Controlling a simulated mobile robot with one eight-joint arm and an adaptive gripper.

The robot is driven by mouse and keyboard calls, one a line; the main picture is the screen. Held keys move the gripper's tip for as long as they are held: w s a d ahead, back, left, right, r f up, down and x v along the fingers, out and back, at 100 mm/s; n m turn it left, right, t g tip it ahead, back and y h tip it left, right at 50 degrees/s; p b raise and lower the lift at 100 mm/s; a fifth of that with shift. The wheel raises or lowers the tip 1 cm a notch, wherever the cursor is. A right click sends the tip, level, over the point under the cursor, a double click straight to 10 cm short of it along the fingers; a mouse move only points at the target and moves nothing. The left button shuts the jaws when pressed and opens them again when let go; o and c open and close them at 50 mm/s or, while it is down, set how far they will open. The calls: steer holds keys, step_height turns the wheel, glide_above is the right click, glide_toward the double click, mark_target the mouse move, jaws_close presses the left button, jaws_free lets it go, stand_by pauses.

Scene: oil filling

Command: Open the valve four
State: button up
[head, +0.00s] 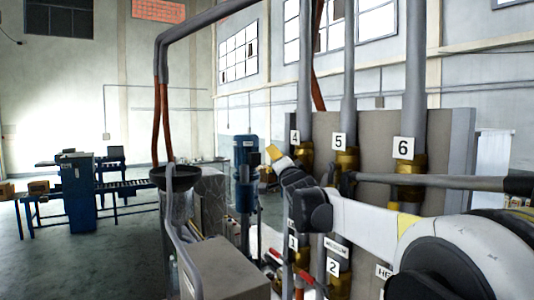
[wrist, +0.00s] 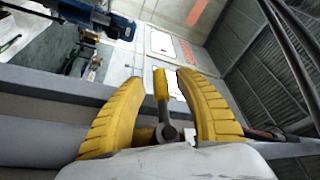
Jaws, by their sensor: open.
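Valve four shows in the head view as a brass body (head: 304,154) on a vertical pipe, under the label 4 (head: 295,137). My gripper (head: 274,154) is just left of it, yellow fingertips up beside the valve. In the wrist view my gripper (wrist: 160,78) is open, its two curved yellow fingers spread apart. A grey lever with a yellow grip (wrist: 161,84) stands between the fingers, with a gap on both sides. The lever's pivot is low between the fingers. In the head view my gripper and arm hide the lever.
Valves labelled 5 (head: 339,141) and 6 (head: 403,148) sit to the right on the grey panel (head: 375,130). Lower valves labelled 1 (head: 292,242) and 2 (head: 333,267) are below. A funnel (head: 176,178) and a blue motor (head: 246,170) stand left.

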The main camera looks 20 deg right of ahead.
steer(key=shift+x, duration=0.8)
jaws_close()
steer(key=shift+s, duration=0.1)
steer(key=shift+a, duration=0.15)
